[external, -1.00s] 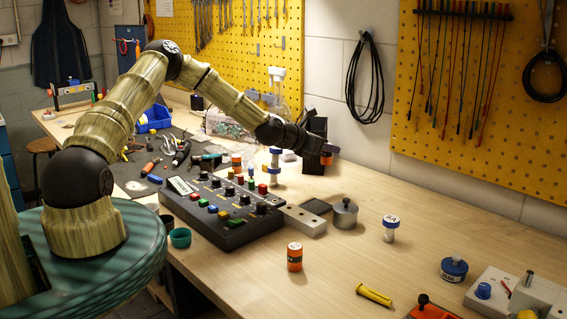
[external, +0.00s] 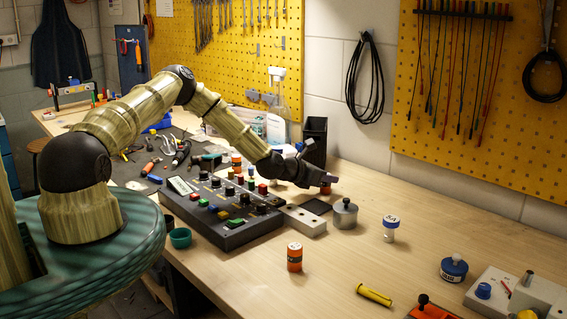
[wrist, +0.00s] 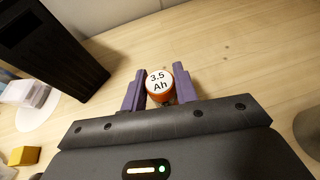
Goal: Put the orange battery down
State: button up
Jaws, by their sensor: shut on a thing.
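My gripper (external: 328,179) is low over the bench, behind the grey lidded pot. In the wrist view its two purple fingers are shut on the orange battery (wrist: 158,83), with one finger on each side. The battery's white top reads "3.5 Ah" and faces the camera, with its orange side showing below. In the external view the battery is small and mostly covered by the gripper. I cannot tell whether its base touches the bench top (external: 350,255).
A black open bin (external: 316,135) stands behind my gripper. The grey pot (external: 344,215), a white-and-blue capped item (external: 390,228) and another orange cylinder (external: 294,257) stand nearer. The control box (external: 225,212) is to the left. Bare wood lies to the right of my gripper.

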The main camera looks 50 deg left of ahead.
jog(key=shift+f, duration=0.15)
jog(key=o, duration=1)
jog(key=shift+o, duration=0.2)
jog(key=shift+r, duration=0.2)
jog(key=b+v, duration=0.3)
jog(key=v, duration=0.9)
jog(key=shift+s, duration=0.1)
